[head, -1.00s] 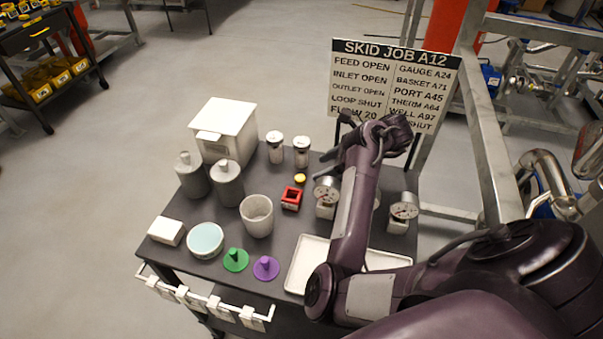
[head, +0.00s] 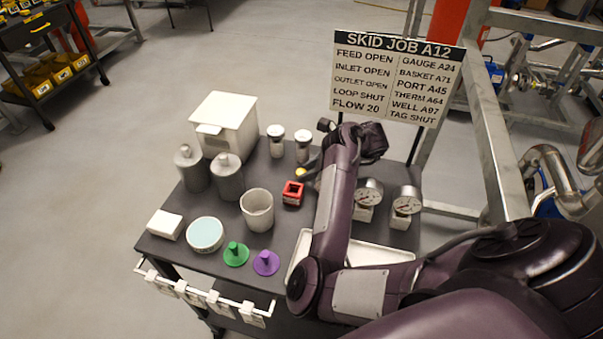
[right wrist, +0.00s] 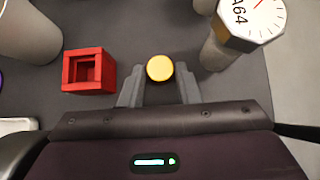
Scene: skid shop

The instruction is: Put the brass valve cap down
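The brass valve cap (head: 301,173) is a small yellow disc on the dark table top, behind the red square block (head: 292,193). In the right wrist view the cap (right wrist: 160,68) shows between the tips of my right gripper (right wrist: 160,84), one finger on each side. The fingers are apart, and I cannot tell whether either touches the cap. In the head view the right gripper (head: 311,173) is low beside the cap, partly hidden by my own arm. My left gripper is not in view.
The red block (right wrist: 88,71) stands left of the fingers, and a gauge (right wrist: 237,28) stands close at the right. A grey cup (head: 257,209), two shakers and a white box (head: 226,119) are nearby. A white tray (head: 378,252) lies under my arm.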

